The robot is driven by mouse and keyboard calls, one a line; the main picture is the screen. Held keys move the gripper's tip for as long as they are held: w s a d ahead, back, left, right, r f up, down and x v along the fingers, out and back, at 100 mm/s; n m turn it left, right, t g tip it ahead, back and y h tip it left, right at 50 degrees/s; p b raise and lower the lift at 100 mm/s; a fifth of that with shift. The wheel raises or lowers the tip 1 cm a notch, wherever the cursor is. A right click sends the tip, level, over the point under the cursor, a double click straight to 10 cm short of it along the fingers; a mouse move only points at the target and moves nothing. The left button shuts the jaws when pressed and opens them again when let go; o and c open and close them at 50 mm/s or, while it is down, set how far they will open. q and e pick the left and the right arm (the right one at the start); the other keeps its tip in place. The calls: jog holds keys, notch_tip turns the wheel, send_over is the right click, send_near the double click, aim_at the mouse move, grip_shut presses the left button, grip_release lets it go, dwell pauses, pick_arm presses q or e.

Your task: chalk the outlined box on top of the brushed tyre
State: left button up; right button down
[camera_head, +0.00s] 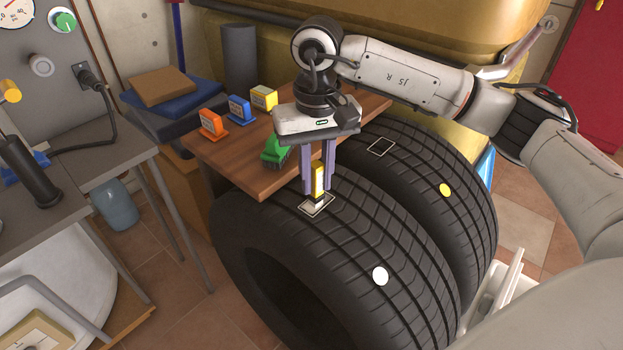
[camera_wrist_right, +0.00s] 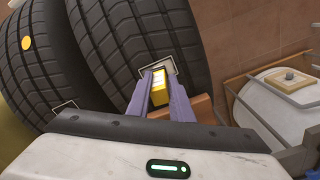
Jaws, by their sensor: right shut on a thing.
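My right gripper (camera_head: 319,184) points down with its purple fingers shut on a yellow block-shaped marker (camera_head: 318,176), probably the chalk, with a pale lower end. It is upright over the white-outlined box (camera_head: 305,211) on top of the near tyre (camera_head: 380,232). The lower end is at or just above the box; I cannot tell if it touches. The box looks paler inside than the rubber around it. In the right wrist view the yellow marker (camera_wrist_right: 160,91) sits between the fingers. The far tyre (camera_head: 436,160) bears another outlined box (camera_head: 381,147). Which tyre is brushed is unclear.
A wooden board (camera_head: 258,174) behind the tyres carries a green brush-like tool (camera_head: 274,151) and orange (camera_head: 211,123), blue (camera_head: 241,109) and yellow (camera_head: 264,98) labelled blocks. The near tyre has a white dot (camera_head: 380,276), the far tyre a yellow one (camera_head: 445,190).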

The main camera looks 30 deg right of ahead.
jog(key=shift+s+a, duration=0.2)
jog(key=shift+a, duration=0.4)
jog(key=shift+d, duration=0.1)
jog(key=shift+w+d, duration=0.3)
jog(key=shift+d, duration=0.4)
jog(key=shift+w+d, duration=0.25)
jog(key=shift+d, duration=0.4)
jog(key=shift+w+d+b, duration=0.15)
jog(key=shift+d+b, duration=0.15)
jog(key=shift+d, duration=0.3)
jog(key=shift+s+a, duration=0.2)
jog(key=shift+a, duration=0.4)
jog(key=shift+s+a, duration=0.2)
jog(key=shift+a, duration=0.4)
jog(key=shift+w+d+f, duration=0.1)
jog(key=shift+w+d, duration=0.1)
jog(key=shift+d, duration=0.4)
jog(key=shift+w+d, duration=0.2)
jog(key=shift+d, duration=0.35)
jog(key=shift+s+a, duration=0.2)
jog(key=shift+a, duration=0.35)
